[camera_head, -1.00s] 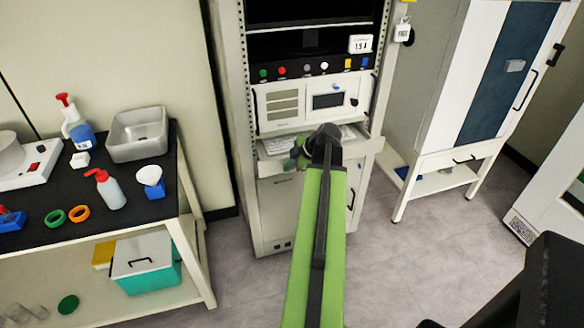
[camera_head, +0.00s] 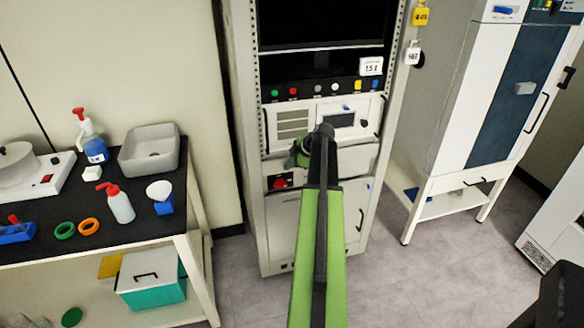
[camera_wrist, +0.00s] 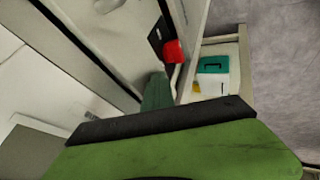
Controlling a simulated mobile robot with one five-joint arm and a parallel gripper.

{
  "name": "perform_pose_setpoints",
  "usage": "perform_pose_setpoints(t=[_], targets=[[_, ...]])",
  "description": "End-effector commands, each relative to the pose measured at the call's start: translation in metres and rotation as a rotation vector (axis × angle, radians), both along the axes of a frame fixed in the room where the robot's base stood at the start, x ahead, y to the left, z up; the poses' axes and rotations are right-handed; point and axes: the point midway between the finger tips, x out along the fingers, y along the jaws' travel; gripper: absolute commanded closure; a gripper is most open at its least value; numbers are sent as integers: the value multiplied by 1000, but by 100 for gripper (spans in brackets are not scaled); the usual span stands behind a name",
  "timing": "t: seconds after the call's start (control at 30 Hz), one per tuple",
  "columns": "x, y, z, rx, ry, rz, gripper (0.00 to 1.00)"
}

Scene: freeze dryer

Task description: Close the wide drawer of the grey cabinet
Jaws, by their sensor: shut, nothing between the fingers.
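The grey cabinet (camera_head: 246,160) is a tall rack in the head view. Its wide drawer (camera_head: 352,158) has a plain pale front below a white instrument panel. The front looks pushed in, about level with the cabinet face, and no drawer interior shows; I cannot tell whether a small gap is left. My gripper (camera_head: 300,153) is shut and empty at the left part of the drawer front, partly hidden behind my arm. It looks to be at or touching the front. In the wrist view a green finger (camera_wrist: 157,92) shows beside the cabinet face.
A red knob (camera_head: 278,182) sits just below the drawer and also shows in the wrist view (camera_wrist: 173,51). A bench (camera_head: 197,215) with bottles and a basin stands left. A white cabinet (camera_head: 450,180) on legs stands right. Floor between is clear.

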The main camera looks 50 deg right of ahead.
Motion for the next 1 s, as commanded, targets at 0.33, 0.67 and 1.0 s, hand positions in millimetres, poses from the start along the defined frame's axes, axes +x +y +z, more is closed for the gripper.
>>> perform_pose_setpoints(t=[0.33, 0.67, 1.0], targets=[[-1, 6, 3, -3, -13, -2, 100], [-42, 29, 44, -1, -4, 6, 100], [-79, 27, 84, 0, -2, 9, 100]])
